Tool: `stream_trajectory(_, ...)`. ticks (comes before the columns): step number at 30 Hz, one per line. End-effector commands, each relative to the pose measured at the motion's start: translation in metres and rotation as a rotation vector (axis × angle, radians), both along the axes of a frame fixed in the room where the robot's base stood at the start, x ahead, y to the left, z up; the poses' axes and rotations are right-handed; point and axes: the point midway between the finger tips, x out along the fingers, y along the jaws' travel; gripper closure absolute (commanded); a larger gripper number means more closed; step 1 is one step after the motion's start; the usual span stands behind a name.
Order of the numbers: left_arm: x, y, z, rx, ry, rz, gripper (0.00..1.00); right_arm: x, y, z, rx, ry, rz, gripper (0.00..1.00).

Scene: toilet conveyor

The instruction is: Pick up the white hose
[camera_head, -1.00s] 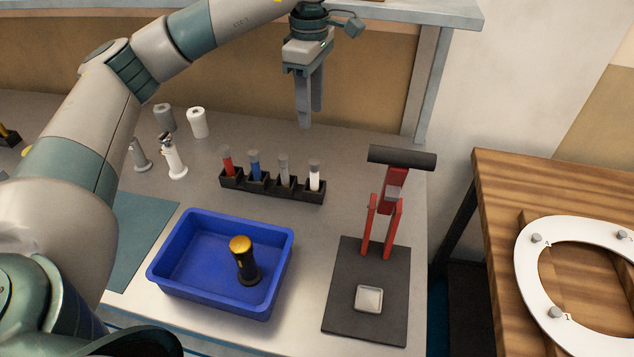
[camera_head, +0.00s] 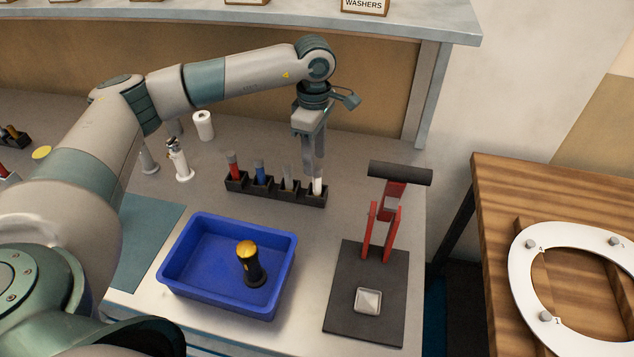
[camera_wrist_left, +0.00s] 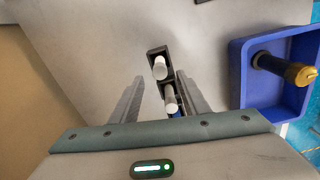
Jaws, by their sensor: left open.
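The white hose (camera_head: 317,187) stands upright in the rightmost slot of a black rack (camera_head: 276,192). In the left wrist view the white hose (camera_wrist_left: 160,68) shows by its round pale end, between the fingertips. In the wrist view my left gripper (camera_wrist_left: 159,77) holds nothing. My right gripper is not in view.
Grey (camera_head: 287,178), blue (camera_head: 259,172) and red (camera_head: 233,165) hoses fill the rack's other slots. A blue bin (camera_head: 175,263) with a black-and-gold part (camera_head: 250,264) is in front. A red press (camera_head: 382,230) stands to the right. White and grey fittings stand to the left.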

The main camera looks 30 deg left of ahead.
Motion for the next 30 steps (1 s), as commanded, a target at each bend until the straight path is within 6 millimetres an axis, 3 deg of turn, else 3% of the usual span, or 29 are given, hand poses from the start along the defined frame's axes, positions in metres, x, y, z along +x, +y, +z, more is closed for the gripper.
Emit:
stream_trajectory(6,0.0,0.0,-0.012,0.0,-0.001,-0.001,0.58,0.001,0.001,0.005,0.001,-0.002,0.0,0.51)
stream_trajectory(20,-0.001,-0.002,-0.018,0.0,0.002,-0.001,0.58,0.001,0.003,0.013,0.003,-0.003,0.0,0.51)
stream_trajectory(30,0.0,-0.007,-0.054,-0.001,0.002,-0.001,0.58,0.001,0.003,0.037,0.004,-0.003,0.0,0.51)
